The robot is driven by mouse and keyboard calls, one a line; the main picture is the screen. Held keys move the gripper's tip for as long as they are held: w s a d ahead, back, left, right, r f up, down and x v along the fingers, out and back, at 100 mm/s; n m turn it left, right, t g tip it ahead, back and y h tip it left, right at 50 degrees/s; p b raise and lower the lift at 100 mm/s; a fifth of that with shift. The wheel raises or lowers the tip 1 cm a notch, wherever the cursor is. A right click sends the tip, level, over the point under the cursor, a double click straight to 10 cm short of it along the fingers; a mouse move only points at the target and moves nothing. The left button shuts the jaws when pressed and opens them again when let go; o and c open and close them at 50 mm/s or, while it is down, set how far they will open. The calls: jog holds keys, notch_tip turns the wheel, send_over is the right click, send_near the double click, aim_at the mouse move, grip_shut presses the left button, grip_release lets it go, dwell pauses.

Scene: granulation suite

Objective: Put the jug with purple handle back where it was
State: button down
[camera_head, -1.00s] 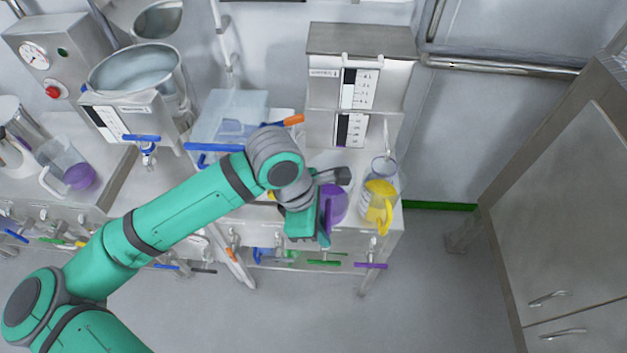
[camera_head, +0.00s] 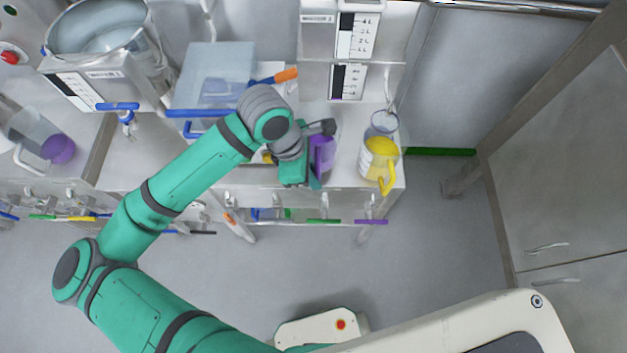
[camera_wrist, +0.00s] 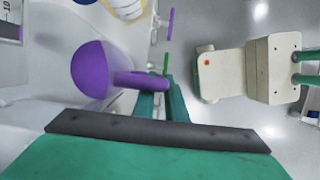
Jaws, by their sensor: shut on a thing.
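The jug with the purple handle (camera_head: 321,152) is at the front of the steel bench in the head view, left of the yellow-handled jug and apart from it. My gripper (camera_head: 310,170) is shut on its handle from the left. In the wrist view, the purple rounded part (camera_wrist: 92,70) is on the left, and the purple handle (camera_wrist: 138,79) runs to my gripper's green fingers (camera_wrist: 162,100). My arm hides part of the jug in the head view. I cannot tell whether the jug touches the bench.
A jug with a yellow handle (camera_head: 380,160) stands at the bench's right end. Behind are a steel hopper (camera_head: 318,45) and a translucent blue bin (camera_head: 213,78). Another clear jug (camera_head: 32,130) stands far left. Floor to the right is clear.

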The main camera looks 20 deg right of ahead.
jog(key=shift+f, duration=2.05)
jog(key=c, duration=1.8)
grip_release()
jog(key=shift+d, duration=0.1)
jog(key=s+v, duration=0.1)
jog(key=v, duration=1.1)
jog(key=shift+w, duration=0.45)
